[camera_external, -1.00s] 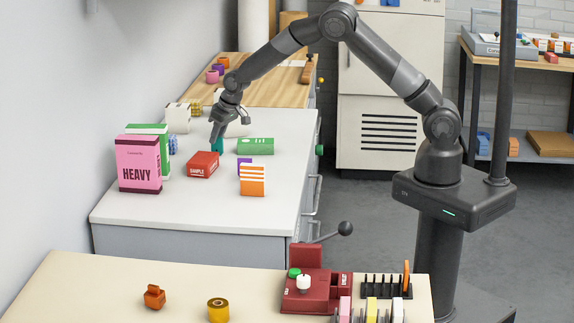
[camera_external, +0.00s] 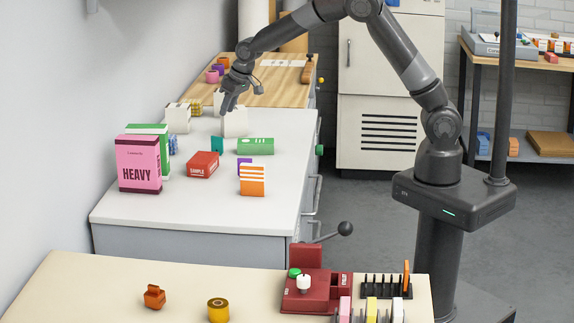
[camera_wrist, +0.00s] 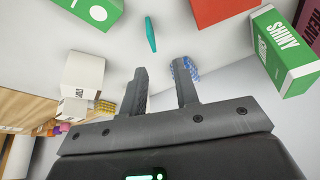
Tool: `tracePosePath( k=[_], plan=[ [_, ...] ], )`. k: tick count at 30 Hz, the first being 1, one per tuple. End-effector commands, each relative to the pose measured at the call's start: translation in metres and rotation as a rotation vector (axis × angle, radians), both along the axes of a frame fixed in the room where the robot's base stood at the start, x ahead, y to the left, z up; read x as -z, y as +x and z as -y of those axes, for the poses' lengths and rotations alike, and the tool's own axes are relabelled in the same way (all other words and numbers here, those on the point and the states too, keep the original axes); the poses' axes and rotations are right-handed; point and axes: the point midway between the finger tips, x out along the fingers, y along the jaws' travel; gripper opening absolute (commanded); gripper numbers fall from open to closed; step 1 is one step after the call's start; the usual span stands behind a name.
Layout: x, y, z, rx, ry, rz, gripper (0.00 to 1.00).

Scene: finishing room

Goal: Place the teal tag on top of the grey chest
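The teal tag (camera_external: 217,144) stands upright on the pale top of the grey chest (camera_external: 190,213), between a red box and a green box. It also shows at the top of the wrist view (camera_wrist: 150,34), clear of my fingers. My gripper (camera_external: 227,106) is above and behind the tag in the outside view, touching nothing that I can see. In the wrist view my gripper (camera_wrist: 162,75) has its two fingers apart, with nothing held between them.
Around the tag on the chest are a red box (camera_external: 203,165), a green box (camera_external: 255,146), an orange striped box (camera_external: 252,180) and a pink box (camera_external: 139,165). White boxes (camera_external: 179,117) stand behind. The chest top's front part is clear.

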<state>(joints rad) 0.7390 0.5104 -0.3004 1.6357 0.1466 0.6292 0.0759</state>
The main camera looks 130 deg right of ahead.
Motion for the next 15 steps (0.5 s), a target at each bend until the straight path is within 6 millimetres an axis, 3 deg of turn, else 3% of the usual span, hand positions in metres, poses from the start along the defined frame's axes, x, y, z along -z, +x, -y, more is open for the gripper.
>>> tracePosePath(
  k=[7, 11, 15],
  plan=[
    [-0.067, 0.042, -0.118, -0.189, 0.019, 0.052, 0.28],
    [-0.098, 0.05, -0.19, -0.308, 0.029, 0.072, 0.28],
    [-0.125, 0.046, -0.267, -0.439, 0.035, 0.088, 0.28]
  ],
)
